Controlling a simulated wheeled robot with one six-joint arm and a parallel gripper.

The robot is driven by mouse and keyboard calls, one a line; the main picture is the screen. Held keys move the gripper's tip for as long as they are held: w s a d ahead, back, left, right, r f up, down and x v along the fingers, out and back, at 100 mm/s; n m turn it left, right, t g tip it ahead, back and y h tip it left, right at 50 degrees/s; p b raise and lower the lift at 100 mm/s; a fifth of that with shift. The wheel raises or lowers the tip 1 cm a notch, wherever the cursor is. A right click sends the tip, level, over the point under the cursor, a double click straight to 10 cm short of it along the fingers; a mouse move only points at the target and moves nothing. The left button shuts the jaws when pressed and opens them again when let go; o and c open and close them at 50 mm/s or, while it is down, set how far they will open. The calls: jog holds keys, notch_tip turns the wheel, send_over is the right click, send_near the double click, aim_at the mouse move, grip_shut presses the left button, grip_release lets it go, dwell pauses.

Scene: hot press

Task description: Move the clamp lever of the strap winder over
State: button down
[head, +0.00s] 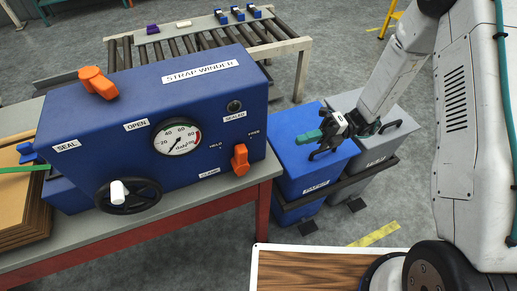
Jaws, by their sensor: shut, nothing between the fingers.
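The strap winder (110,110) is a blue box on a bench at the left in the head view. Its clamp lever (240,160) is a small orange handle low at the right of the front face, beside the CLAMP label (209,172). HELD and FREE are marked above it; the lever stands roughly upright, and I cannot tell which mark it points to. My gripper (309,146) is shut and empty, to the right of the winder and apart from the lever, over the blue bin.
Another orange lever (98,83) sits on the winder's top left. A black handwheel (128,196) and a dial gauge (176,137) are on its front. A blue bin (293,125) and grey bin (375,152) stand right of the bench. A roller conveyor (200,40) is behind.

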jog(key=shift+r+m, duration=0.25)
jog(key=shift+m, duration=0.55)
jog(key=shift+a, duration=0.1)
send_near(240, 160)
jog(key=a, duration=0.2)
jog(key=s+a, duration=0.1)
jog(key=a, duration=0.1)
jog(key=shift+a, duration=0.4)
jog(key=shift+r, duration=0.1)
